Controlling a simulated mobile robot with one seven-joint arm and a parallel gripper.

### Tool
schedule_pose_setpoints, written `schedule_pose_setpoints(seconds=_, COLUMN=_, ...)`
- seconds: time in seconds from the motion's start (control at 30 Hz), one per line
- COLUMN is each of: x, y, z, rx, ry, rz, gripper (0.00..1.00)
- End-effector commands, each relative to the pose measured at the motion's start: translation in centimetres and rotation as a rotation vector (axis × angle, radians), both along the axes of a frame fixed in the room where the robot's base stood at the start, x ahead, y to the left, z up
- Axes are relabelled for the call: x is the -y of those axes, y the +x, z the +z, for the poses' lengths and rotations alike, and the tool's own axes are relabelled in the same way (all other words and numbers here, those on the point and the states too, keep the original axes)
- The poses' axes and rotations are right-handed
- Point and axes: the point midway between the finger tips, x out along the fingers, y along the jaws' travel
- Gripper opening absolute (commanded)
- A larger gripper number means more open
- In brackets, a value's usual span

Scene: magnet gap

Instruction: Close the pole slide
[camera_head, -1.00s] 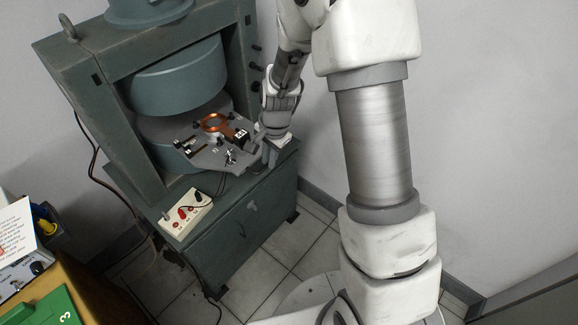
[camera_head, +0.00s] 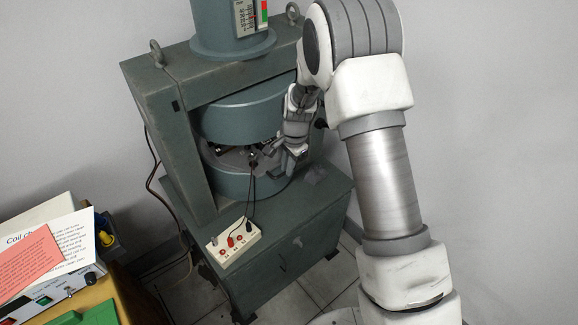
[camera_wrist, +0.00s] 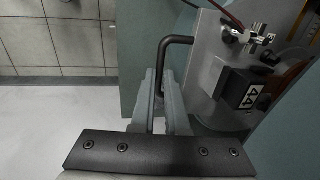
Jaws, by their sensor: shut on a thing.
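The pole slide, a grey plate (camera_head: 236,160), sits in the gap between the two round teal poles of the magnet, with its coil out of sight in the head view. In the wrist view the plate (camera_wrist: 209,62) carries clamp posts, a black block (camera_wrist: 242,92) with white markings, and part of a copper coil at the right edge. A black bent handle (camera_wrist: 176,41) stands at the plate's edge. My gripper (camera_head: 287,163) is at the front right of the gap, shut on the handle; its fingers (camera_wrist: 168,88) flank the handle's lower bar.
The upper pole (camera_head: 245,108) and frame post (camera_head: 165,130) stand close around the slide. A white terminal box (camera_head: 234,245) with red and black plugs is on the base cabinet; leads run up to the slide. A bench with papers (camera_head: 50,245) is at left.

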Motion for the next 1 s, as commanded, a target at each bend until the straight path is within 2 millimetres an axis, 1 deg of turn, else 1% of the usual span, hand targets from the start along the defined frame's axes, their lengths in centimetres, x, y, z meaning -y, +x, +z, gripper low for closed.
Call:
schedule_pose_setpoints(seconds=0.03, x=-0.4, y=0.4, z=0.2, rx=0.012, ry=0.005, rz=0.001, gripper=0.0)
schedule_pose_setpoints(seconds=0.3, x=-0.5, y=0.5, z=0.3, rx=0.018, ry=0.007, rz=0.001, gripper=0.0)
schedule_pose_setpoints(seconds=0.33, x=-0.5, y=0.6, z=0.3, rx=0.018, ry=0.007, rz=0.001, gripper=0.18)
schedule_pose_setpoints(seconds=0.47, x=-0.4, y=0.5, z=0.2, rx=0.015, ry=0.006, rz=0.001, gripper=0.41)
schedule_pose_setpoints(seconds=0.5, x=-0.4, y=0.4, z=0.2, rx=0.015, ry=0.006, rz=0.001, gripper=0.42)
schedule_pose_setpoints(seconds=0.77, x=-0.2, y=0.3, z=0.4, rx=0.011, ry=0.004, rz=0.0, gripper=0.42)
schedule_pose_setpoints(seconds=0.87, x=-0.2, y=0.2, z=1.3, rx=0.013, ry=0.005, rz=0.0, gripper=0.42)
schedule_pose_setpoints(seconds=0.97, x=0.0, y=0.0, z=2.9, rx=0.013, ry=0.005, rz=0.0, gripper=0.42)
schedule_pose_setpoints(seconds=1.0, x=0.1, y=-0.1, z=3.8, rx=0.013, ry=0.004, rz=-0.001, gripper=0.42)
